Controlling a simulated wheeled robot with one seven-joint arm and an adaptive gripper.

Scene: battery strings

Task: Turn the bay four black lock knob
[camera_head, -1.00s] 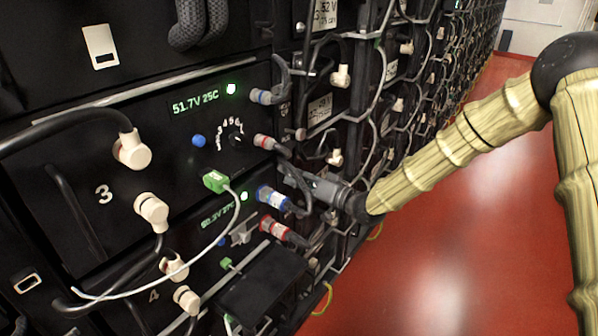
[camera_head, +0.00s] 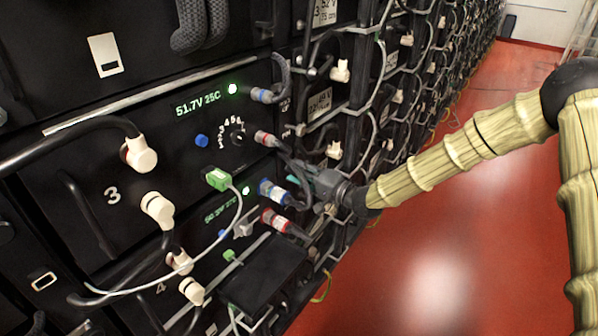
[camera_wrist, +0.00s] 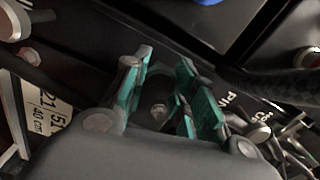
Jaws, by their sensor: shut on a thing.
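My gripper (camera_head: 303,180) reaches in from the right to the right edge of the bay four panel, below bay 3. In the wrist view my gripper (camera_wrist: 161,82) has its teal-padded fingers closed in around a dark round part, which I take to be the black lock knob (camera_wrist: 158,108). The knob is mostly hidden between the fingers, and its turn angle cannot be read. In the head view the gripper and cables hide it. Bay four's display (camera_head: 221,213) glows green beside a green lamp.
Blue (camera_head: 273,191) and red (camera_head: 276,220) cable plugs sit just left of my gripper, with black cables close to it. A thin white cable hangs from a green plug (camera_head: 217,179). Bay 3's dial (camera_head: 238,138) is above. Red floor (camera_head: 440,240) lies clear at right.

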